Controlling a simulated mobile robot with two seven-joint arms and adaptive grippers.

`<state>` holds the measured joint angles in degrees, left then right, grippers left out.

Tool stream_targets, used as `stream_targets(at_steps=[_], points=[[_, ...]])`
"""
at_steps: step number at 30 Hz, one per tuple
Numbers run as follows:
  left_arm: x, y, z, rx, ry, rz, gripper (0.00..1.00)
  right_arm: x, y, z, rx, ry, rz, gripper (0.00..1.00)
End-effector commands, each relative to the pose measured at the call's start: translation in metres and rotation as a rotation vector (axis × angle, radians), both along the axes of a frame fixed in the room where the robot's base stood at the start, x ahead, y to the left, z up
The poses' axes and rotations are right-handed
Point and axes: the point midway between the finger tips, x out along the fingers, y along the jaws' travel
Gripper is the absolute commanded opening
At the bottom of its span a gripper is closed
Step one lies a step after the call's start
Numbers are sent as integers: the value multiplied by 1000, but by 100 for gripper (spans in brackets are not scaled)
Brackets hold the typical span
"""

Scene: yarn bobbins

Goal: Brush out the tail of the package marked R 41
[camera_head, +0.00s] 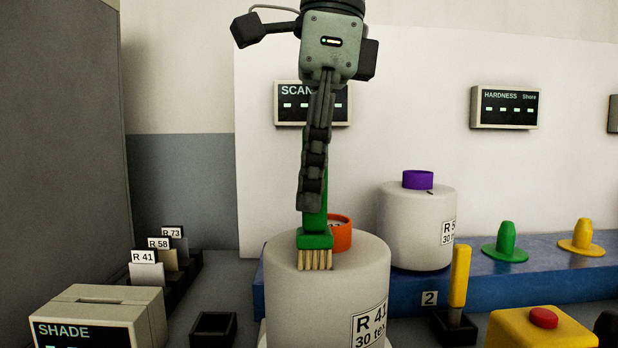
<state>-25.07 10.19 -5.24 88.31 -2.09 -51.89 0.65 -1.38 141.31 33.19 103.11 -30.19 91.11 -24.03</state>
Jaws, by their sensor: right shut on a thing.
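The package marked R 41 (340,270) is a white yarn bobbin standing upright at the front centre, its label facing right. My right gripper (312,205) comes down from above and is shut on a green brush (315,240) with pale bristles. The brush points down, and its bristles appear over the top of the package; I cannot tell whether they touch it. I cannot make out a yarn tail on this package. My left gripper is not in view.
A yellow-handled tool (459,275), a yellow box with red button (540,328) and the SHADE box (100,318) flank the front. An empty black holder (213,330) is left.

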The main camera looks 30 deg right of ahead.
Motion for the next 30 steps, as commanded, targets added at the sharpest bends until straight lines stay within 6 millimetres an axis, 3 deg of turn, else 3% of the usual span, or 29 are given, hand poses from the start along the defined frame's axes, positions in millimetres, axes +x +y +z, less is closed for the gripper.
stream_targets(at_steps=[30], points=[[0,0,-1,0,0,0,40,-18,-28,-4,-7,11,0,0]])
